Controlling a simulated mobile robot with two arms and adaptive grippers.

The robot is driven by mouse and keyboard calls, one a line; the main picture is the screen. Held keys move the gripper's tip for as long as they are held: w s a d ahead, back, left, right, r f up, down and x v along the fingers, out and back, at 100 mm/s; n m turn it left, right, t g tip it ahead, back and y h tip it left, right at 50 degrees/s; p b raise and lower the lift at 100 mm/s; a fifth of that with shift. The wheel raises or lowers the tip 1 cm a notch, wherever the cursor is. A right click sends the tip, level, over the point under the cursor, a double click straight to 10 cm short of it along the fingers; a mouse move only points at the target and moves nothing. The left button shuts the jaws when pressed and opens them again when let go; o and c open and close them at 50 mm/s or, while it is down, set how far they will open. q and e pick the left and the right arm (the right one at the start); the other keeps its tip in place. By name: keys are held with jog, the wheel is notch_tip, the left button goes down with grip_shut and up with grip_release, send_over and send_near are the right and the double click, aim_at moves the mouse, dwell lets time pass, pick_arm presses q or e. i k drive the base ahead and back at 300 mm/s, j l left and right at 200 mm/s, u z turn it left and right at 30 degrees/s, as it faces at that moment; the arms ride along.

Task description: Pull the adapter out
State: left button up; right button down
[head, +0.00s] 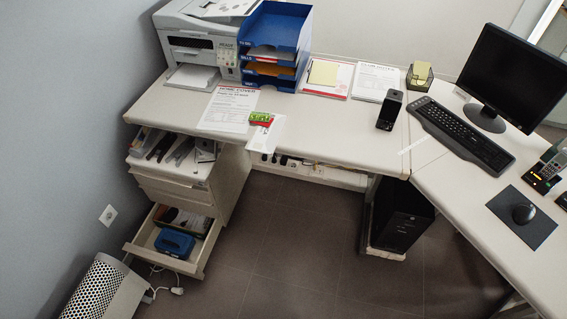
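Neither of my grippers is in view. No adapter can be made out for certain. A white socket strip (318,172) runs along the wall under the desk, with small dark plugs (283,160) and cables at its left part; they are too small to tell apart. A white plug end (177,291) with a cable lies on the floor by the open bottom drawer. A wall socket (108,216) on the left grey wall looks empty.
The desk (340,120) carries a printer (204,42), blue trays (272,45), papers and a monitor (512,78). A drawer unit (188,188) has its bottom drawer (145,243) pulled out. A black computer (402,217) stands underneath. A perforated white unit (100,290) stands front left. The middle floor is clear.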

aim_at(284, 161)
jog(key=i+l, duration=1.05)
jog(key=u, duration=1.15)
